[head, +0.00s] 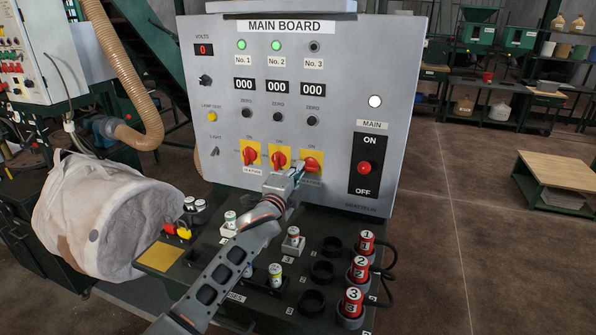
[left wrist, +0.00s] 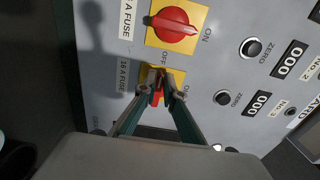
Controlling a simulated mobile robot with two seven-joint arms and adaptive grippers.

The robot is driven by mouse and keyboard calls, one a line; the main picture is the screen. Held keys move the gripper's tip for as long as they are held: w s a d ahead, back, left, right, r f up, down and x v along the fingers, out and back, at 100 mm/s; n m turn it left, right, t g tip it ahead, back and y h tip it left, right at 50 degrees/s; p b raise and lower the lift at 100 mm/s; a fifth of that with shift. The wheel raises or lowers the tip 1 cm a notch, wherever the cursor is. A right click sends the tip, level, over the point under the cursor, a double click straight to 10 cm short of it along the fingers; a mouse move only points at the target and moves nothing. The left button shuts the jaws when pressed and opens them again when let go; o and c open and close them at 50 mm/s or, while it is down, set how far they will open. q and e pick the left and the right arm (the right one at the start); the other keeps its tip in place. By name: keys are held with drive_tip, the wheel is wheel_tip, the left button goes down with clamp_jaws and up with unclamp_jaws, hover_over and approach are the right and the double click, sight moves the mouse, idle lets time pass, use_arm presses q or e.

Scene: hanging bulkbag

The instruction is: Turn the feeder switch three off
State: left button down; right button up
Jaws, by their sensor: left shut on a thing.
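Feeder switch three (head: 312,163) is the rightmost of three red rotary switches on yellow plates, low on the grey main board (head: 365,60). My left gripper (head: 299,174) reaches up to it and is shut on its red handle. In the left wrist view both fingers (left wrist: 161,93) close around the handle, hiding much of it, so its exact angle is hard to tell. Switch two (head: 279,160) and switch one (head: 251,157) stand free to its left. The No. 3 lamp (head: 314,46) is dark; the No. 1 lamp (head: 241,45) and No. 2 lamp (head: 276,45) are green. My right gripper is out of view.
Below the board, a dark bench holds fuses, empty round sockets (head: 311,299) and red numbered plugs (head: 354,301) with black cables. A main switch (head: 364,168) is at the board's right. A white bulk bag (head: 105,220) hangs at left. The floor at right is open.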

use_arm(q)
drive_tip(key=shift+f, duration=0.1)
drive_tip(key=c, duration=2.1)
unclamp_jaws()
drive_tip(key=shift+c, duration=0.2)
drive_tip(key=v, duration=1.2)
drive_tip(key=shift+s, duration=0.1)
